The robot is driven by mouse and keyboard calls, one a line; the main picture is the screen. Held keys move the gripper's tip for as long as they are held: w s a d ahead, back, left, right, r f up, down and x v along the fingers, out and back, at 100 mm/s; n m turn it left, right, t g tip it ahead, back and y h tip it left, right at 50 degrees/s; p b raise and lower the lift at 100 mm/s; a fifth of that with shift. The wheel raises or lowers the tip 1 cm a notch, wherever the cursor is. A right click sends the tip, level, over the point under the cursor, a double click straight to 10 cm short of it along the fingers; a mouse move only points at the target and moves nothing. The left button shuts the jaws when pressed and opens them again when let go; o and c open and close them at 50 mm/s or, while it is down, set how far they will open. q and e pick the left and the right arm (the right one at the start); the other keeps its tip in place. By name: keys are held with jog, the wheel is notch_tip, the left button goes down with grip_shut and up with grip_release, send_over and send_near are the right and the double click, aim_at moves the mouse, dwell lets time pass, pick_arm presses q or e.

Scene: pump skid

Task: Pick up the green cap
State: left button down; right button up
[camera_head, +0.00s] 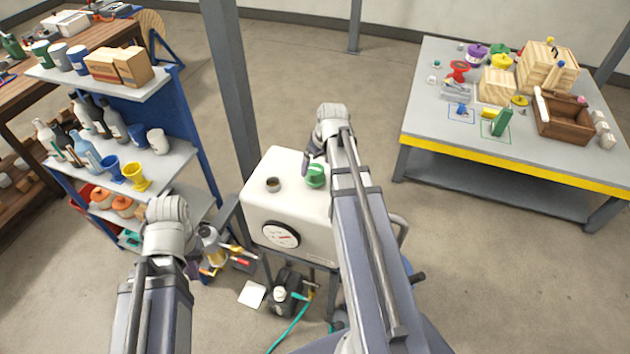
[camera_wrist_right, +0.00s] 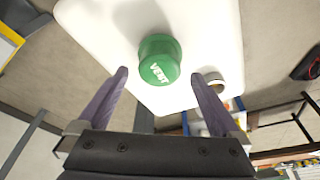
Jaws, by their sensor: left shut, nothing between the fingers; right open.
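The green cap (camera_head: 315,175) sits on top of the white tank (camera_head: 290,210), near its right side and partly behind my right arm. In the right wrist view the cap (camera_wrist_right: 160,60) shows white lettering reading "VENT". My right gripper (camera_wrist_right: 160,76) is open, with its purple fingers apart and the cap lying ahead between and slightly beyond the tips. I cannot tell that either finger touches it. In the head view a finger of the right gripper (camera_head: 307,164) shows beside the cap. My left gripper (camera_head: 192,268) is shut and empty, low left of the tank, mostly hidden by its wrist.
A short open port (camera_head: 273,184) stands on the tank top left of the cap. A gauge (camera_head: 281,235) is on the tank front. A grey post (camera_head: 232,90) rises behind. A blue shelf (camera_head: 185,130) stands left, a loaded table (camera_head: 450,120) right.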

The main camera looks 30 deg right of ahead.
aim_at(315, 169)
jog(key=b+x, duration=0.3)
jog(key=x, duration=0.1)
jog(key=shift+f, duration=0.2)
jog(key=shift+r, duration=0.1)
jog(key=c, duration=1.5)
jog(key=shift+r, duration=0.15)
jog(key=shift+c, duration=0.2)
notch_tip(315, 169, up, 10)
jog(key=p, duration=1)
